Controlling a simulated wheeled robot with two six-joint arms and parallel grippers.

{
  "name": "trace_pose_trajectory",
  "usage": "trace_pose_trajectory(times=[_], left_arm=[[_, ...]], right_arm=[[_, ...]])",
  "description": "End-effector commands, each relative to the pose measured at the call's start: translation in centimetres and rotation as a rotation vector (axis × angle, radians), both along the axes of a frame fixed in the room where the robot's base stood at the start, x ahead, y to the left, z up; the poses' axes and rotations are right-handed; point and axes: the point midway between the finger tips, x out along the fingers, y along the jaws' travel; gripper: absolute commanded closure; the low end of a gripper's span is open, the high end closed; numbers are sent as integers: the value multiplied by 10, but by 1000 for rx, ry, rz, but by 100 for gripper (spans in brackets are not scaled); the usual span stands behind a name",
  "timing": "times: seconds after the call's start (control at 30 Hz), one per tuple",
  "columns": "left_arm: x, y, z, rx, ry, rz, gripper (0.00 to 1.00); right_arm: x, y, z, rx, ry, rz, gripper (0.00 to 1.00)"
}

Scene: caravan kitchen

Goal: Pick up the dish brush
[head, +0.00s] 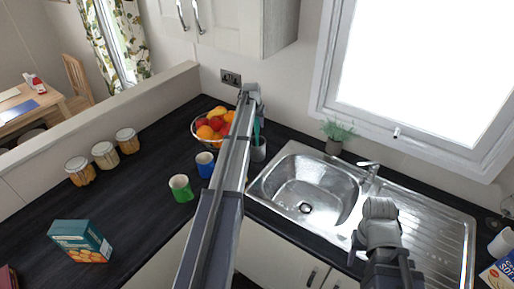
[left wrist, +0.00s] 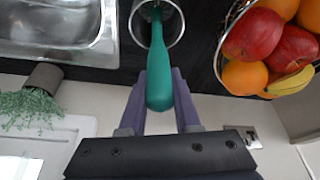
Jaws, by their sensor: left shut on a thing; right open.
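The dish brush has a teal-green handle (left wrist: 161,75) that stands up out of a round grey holder (left wrist: 172,22) in the left wrist view. In the head view, a strip of the brush (head: 257,130) shows above its holder (head: 259,152), beside the sink. My left gripper (head: 252,98) is over the holder, its two fingers (left wrist: 163,90) shut on the handle from either side. The brush's lower end is inside the holder, its head hidden. My right gripper (head: 379,212) is open and empty over the sink's front right part.
A fruit bowl (head: 194,128) stands close left of the holder. Blue (head: 205,164) and green (head: 181,188) mugs stand nearer. The steel sink (head: 300,190) and a potted plant (head: 335,137) are to the right. A box (head: 80,241) and several jars (head: 104,155) stand left.

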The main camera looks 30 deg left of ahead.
Motion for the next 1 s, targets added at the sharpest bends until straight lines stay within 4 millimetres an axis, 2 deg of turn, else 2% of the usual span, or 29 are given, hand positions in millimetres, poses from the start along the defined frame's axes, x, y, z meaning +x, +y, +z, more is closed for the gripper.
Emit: trace_pose_trajectory(times=[0.03, 0.1, 0.13, 1.0], left_arm=[[0, 0, 0, 0, 0, 0, 91], [0, 0, 0, 0, 0, 0, 99], [0, 0, 0, 0, 0, 0, 100], [0, 0, 0, 0, 0, 0, 100]], right_arm=[[0, 0, 0, 0, 0, 0, 50], [0, 0, 0, 0, 0, 0, 50], [0, 0, 0, 0, 0, 0, 50], [0, 0, 0, 0, 0, 0, 50]])
